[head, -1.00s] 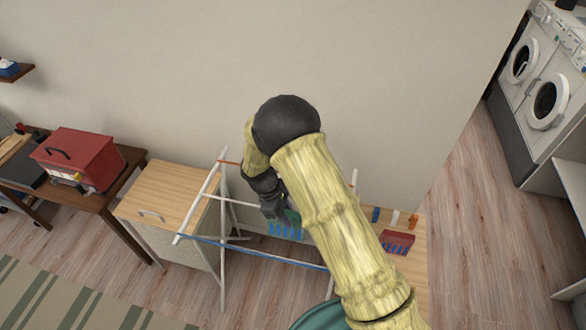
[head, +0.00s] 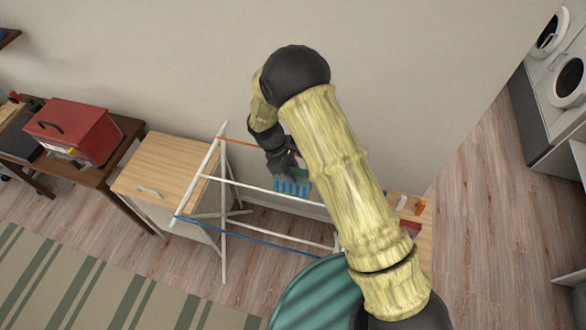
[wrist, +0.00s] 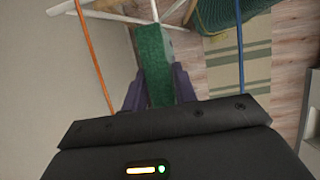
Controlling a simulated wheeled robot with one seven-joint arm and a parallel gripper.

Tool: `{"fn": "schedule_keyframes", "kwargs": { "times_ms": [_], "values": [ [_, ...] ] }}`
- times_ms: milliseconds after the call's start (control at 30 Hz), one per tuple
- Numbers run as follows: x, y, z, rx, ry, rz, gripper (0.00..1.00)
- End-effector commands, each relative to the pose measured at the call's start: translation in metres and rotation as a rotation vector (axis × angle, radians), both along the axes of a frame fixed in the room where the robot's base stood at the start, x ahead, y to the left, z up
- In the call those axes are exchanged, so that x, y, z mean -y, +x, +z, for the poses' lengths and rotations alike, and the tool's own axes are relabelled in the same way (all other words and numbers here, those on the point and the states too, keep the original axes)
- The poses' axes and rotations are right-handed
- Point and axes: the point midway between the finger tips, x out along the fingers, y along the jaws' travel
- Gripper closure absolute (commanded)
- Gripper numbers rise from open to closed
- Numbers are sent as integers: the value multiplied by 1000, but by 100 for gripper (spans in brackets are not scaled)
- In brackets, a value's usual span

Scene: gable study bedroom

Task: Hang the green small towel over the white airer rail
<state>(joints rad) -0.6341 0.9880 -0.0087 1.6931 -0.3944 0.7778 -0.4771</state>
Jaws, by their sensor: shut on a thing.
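The green small towel (head: 292,187), with blue stripes at its lower end, hangs from my gripper (head: 281,164) in the head view. My gripper is shut on it; in the wrist view the towel (wrist: 154,65) sits between the two purple fingers (wrist: 156,92). The white airer rail (head: 248,185) runs across the airer between an orange rail (head: 240,144) and a blue rail (head: 250,239). The towel's lower end appears just at or above the white rail; contact cannot be told. My arm hides the rail's right part.
A wooden cabinet (head: 170,170) stands left of the airer, with a red toolbox (head: 75,131) on a table beyond. A wall is close behind. A green ribbed basket (head: 318,292) stands in front of the airer. A wooden surface with small items (head: 412,215) is at right.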

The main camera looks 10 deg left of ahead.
Motion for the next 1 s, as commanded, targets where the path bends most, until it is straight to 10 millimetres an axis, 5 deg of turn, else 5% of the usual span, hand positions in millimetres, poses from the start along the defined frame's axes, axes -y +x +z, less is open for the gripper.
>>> {"fn": "schedule_keyframes", "kwargs": {
  "times_ms": [1000],
  "values": [
    [0,0,-69,0,0,-1,100]
  ]
}}
